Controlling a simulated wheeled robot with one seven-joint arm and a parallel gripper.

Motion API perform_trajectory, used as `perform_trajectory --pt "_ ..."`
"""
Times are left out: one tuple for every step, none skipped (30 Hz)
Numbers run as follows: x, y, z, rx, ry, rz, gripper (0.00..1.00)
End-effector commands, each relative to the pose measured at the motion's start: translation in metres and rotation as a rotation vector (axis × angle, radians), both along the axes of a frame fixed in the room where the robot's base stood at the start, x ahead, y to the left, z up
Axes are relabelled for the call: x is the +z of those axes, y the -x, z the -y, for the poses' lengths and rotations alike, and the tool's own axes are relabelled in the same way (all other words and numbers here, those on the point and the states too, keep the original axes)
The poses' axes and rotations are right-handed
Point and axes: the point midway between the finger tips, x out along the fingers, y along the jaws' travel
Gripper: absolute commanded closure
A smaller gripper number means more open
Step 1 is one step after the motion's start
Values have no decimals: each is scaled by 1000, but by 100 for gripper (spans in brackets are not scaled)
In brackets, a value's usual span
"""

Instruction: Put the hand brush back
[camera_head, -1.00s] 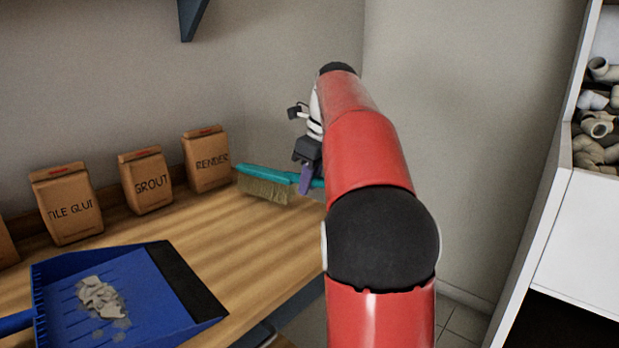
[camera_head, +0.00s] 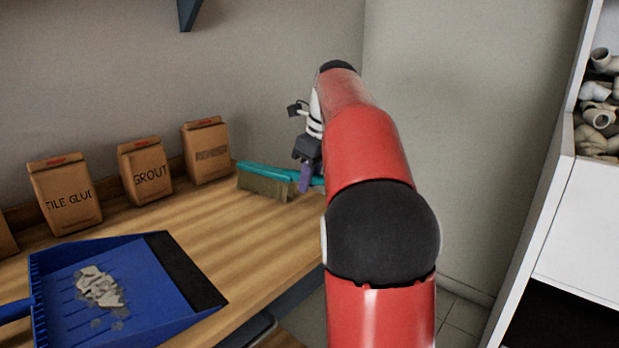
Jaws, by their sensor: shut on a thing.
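The hand brush (camera_head: 265,182) has a teal back and tan bristles. It is at the far right end of the wooden bench, just right of the render bag, with its bristles facing down. I cannot tell whether the bristles touch the bench top. My gripper (camera_head: 306,178), with purple fingers, is shut on the brush near its handle. The right end of the handle is hidden behind my red arm.
On the bench (camera_head: 240,235) stand paper bags: tile glue (camera_head: 66,195), grout (camera_head: 146,171) and render (camera_head: 207,150). A blue dustpan (camera_head: 125,290) holding grey debris lies in front. Bare bench lies between dustpan and brush. A white shelf (camera_head: 585,220) with pipe fittings (camera_head: 598,105) is at right.

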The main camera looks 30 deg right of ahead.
Motion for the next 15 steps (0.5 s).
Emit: perform_trajectory --pt "1 0 0 0 0 1 100" --pt "1 0 0 0 0 1 100" --pt "1 0 0 0 0 1 100" --pt "1 0 0 0 0 1 100" --pt "1 0 0 0 0 1 100" --pt "1 0 0 0 0 1 79" --pt "1 0 0 0 0 1 75" --pt "1 0 0 0 0 1 71" --pt "1 0 0 0 0 1 66" --pt "0 0 0 0 0 1 62" --pt "0 0 0 0 0 1 58" --pt "0 0 0 0 0 1 55" --pt "0 0 0 0 0 1 55" --pt "0 0 0 0 0 1 55" --pt "0 0 0 0 0 1 55"
